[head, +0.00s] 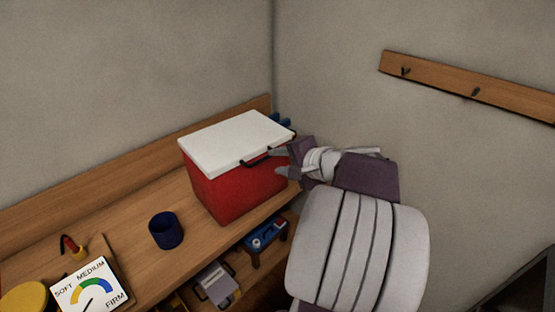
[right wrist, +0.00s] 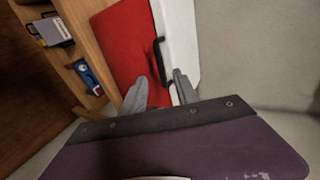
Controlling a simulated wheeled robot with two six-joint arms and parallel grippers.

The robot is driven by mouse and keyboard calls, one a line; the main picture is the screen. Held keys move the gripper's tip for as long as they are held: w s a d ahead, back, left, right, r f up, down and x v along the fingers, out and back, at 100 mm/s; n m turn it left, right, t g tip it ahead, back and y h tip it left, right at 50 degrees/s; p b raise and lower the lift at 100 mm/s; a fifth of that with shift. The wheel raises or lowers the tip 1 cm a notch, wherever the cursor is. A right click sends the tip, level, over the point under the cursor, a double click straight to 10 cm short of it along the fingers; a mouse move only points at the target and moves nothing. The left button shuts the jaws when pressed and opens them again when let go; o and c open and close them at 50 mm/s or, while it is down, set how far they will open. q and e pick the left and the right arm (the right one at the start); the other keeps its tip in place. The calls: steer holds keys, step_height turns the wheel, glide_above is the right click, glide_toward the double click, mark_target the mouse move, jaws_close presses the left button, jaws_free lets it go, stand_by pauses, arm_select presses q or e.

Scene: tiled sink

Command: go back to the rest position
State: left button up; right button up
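My right gripper (head: 277,162) is at the right side of a red cooler with a white lid (head: 238,143), close to its dark handle (head: 256,158). In the right wrist view its two grey fingers (right wrist: 160,88) are spread apart with a gap between them. The handle (right wrist: 159,55) shows just beyond the fingertips, and nothing is held between them. Whether a finger touches the cooler I cannot tell. The lid lies shut on the cooler. My left gripper is in neither view.
The cooler stands on a wooden bench (head: 133,219). A dark blue cup (head: 166,231) and a dial card (head: 91,289) are to its left. Items, including a blue one (head: 266,236), lie on the shelf below. A hook rail (head: 460,84) is on the right wall.

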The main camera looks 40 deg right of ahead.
stand_by(0.4)
steer(key=w+a+f+n+g+y, duration=0.1)
steer(key=w+a+n+y, duration=0.1)
steer(key=a, duration=0.4)
steer(key=w+a+f+n+g+y, duration=0.1)
steer(key=w+a+f+n+y, duration=0.1)
steer(key=a, duration=0.4)
steer(key=s+a+f+n+g+y, duration=0.2)
steer(key=s+a+f+n+g, duration=0.3)
steer(key=a+f, duration=0.4)
steer(key=s+a+f+n+g+h, duration=0.2)
steer(key=s+a+f+n+g, duration=0.25)
steer(key=s+f, duration=0.2)
steer(key=d+f+n+h, duration=0.3)
steer(key=d+n+h, duration=0.1)
steer(key=d, duration=0.3)
steer(key=shift+s+t, duration=0.35)
steer(key=shift+s, duration=0.05)
